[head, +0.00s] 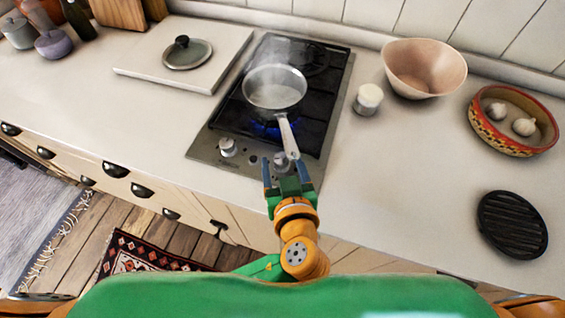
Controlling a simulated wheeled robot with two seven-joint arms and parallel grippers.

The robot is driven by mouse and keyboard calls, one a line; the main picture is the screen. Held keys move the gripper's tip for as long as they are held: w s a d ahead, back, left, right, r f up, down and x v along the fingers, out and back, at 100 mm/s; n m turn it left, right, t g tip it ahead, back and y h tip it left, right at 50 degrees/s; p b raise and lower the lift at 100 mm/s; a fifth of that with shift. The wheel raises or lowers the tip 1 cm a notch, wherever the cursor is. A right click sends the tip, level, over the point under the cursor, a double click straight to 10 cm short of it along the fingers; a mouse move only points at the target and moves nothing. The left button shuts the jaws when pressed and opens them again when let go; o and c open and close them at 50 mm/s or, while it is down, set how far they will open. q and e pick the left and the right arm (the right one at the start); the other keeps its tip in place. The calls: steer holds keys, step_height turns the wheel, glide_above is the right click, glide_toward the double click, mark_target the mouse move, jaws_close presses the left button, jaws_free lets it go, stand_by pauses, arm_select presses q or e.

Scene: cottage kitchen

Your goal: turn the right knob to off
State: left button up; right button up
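The black hob (318,110) is set in the counter with a steel front strip. The left knob (227,147) is further left on the strip. A blue flame (268,129) burns under a steaming pan (274,87). My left gripper (284,170) has its fingers spread, with nothing seen held between them. I cannot tell whether it touches the knob. My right gripper is out of view.
The pan handle (287,135) juts forward close to my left gripper. A white shaker (368,98), pink bowl (424,68), garlic dish (512,120) and black trivet (512,223) are to the right. A lid (187,53) lies on a board (140,66) at left.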

arm_select(q)
steer(key=shift+s, duration=0.15)
jaws_close()
